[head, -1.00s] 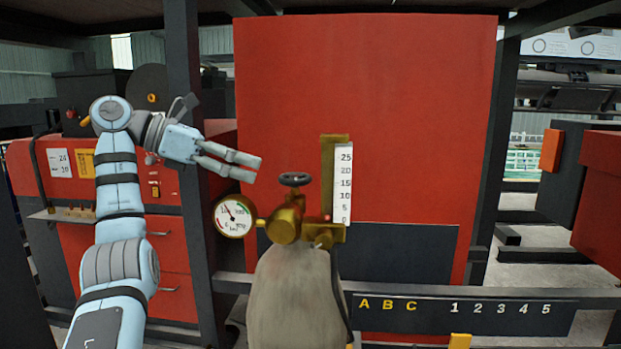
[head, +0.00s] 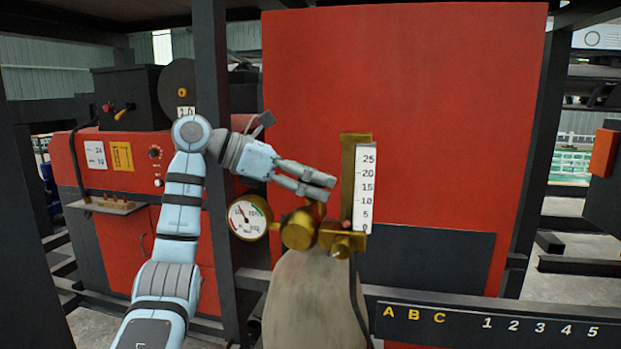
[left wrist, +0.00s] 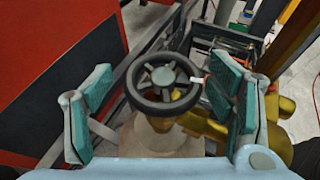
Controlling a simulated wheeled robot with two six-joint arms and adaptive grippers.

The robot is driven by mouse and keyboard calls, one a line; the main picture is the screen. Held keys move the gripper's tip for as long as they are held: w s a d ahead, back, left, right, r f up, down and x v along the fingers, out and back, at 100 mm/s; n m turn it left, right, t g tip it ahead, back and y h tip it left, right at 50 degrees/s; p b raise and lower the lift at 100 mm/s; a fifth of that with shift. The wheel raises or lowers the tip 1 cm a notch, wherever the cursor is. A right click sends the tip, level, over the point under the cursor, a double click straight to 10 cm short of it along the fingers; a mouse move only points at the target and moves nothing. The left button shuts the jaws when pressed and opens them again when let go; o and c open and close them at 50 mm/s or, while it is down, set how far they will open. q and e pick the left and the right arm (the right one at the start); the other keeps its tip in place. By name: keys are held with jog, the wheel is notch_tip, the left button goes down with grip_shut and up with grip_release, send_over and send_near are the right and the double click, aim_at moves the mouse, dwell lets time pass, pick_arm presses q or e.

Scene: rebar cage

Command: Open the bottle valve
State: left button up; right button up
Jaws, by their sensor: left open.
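The bottle (head: 312,305) is a grey-brown cylinder in the lower middle of the head view, with a brass valve body (head: 302,230) on top. Its dark, spoked valve handwheel (left wrist: 164,82) shows in the left wrist view, midway between the finger pads. In the head view the fingers hide the handwheel. My left gripper (head: 318,188) is open, with its fingers at the top of the valve; it also shows in the left wrist view (left wrist: 165,103), with teal pads apart on both sides of the wheel. I cannot tell any contact. My right gripper is not in view.
A round pressure gauge (head: 248,217) sits left of the valve, close below my left gripper. A flow scale (head: 364,188) stands upright just to the right. A large red panel (head: 405,95) is behind, and a dark lettered rail (head: 460,318) crosses the lower right.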

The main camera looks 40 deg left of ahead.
pick_arm(q)
jog(key=shift+w+d+f, duration=0.1)
jog(key=shift+w, duration=0.1)
jog(key=shift+s, duration=0.4)
jog(key=c, duration=1.2)
jog(key=shift+o, duration=0.2)
jog(key=n+t+y, duration=0.2)
jog(key=n+y, duration=0.2)
jog(key=shift+d+y, duration=0.15)
jog(key=shift+y, duration=0.15)
jog(key=shift+n+y, duration=2.5)
jog(key=shift+y, duration=0.3)
